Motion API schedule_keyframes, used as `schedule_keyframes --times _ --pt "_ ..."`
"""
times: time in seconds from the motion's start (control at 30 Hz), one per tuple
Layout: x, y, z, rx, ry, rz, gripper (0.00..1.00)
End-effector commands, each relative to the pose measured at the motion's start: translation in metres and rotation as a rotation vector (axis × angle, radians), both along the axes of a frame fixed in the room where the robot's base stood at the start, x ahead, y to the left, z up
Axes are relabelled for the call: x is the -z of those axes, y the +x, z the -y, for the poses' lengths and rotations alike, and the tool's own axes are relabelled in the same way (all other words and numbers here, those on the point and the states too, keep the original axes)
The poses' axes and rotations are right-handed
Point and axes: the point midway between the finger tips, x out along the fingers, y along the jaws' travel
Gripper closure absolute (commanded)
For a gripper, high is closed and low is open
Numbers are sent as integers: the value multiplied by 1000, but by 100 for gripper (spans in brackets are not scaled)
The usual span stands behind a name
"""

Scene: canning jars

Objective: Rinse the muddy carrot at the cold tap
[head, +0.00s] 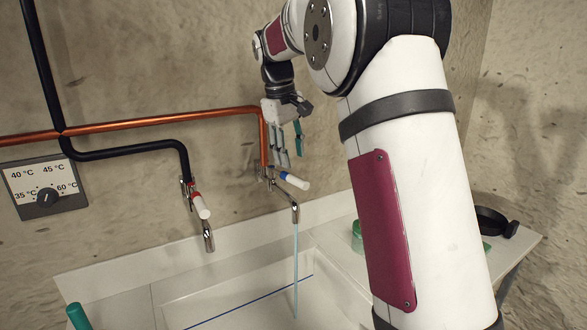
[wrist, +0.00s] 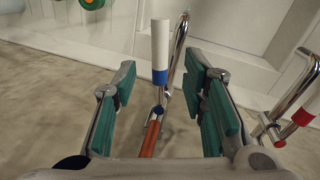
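The cold tap (head: 290,182), with a blue band and white lever, is on the wall below the copper pipe. A thin stream of water (head: 296,270) falls from its spout into the white sink (head: 235,285). My gripper (head: 290,150) is just above this tap, pointing down. In the wrist view its green-padded fingers (wrist: 163,85) are apart, with the white lever (wrist: 160,45) visible between and beyond them. I see nothing gripped. I cannot make out the muddy carrot; a small orange thing (wrist: 66,4) with green at the top left edge is too cut off to identify.
The red-banded tap (head: 203,212) is to the left, under the black pipe. A temperature dial (head: 45,190) is at far left. A teal object (head: 77,316) stands at bottom left. A green jar (head: 357,237) and dark pan (head: 492,222) are at right, partly behind my arm.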

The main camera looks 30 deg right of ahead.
Motion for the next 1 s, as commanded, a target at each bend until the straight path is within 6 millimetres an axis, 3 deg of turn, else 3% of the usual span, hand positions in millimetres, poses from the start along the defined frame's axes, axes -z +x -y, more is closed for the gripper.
schedule_keyframes --times 0.1,0.3,1.0 --pt "-23 0 -4 -1 0 3 61" --pt "-47 -1 -9 0 -1 2 61" --pt "-54 -5 -12 0 2 5 61"
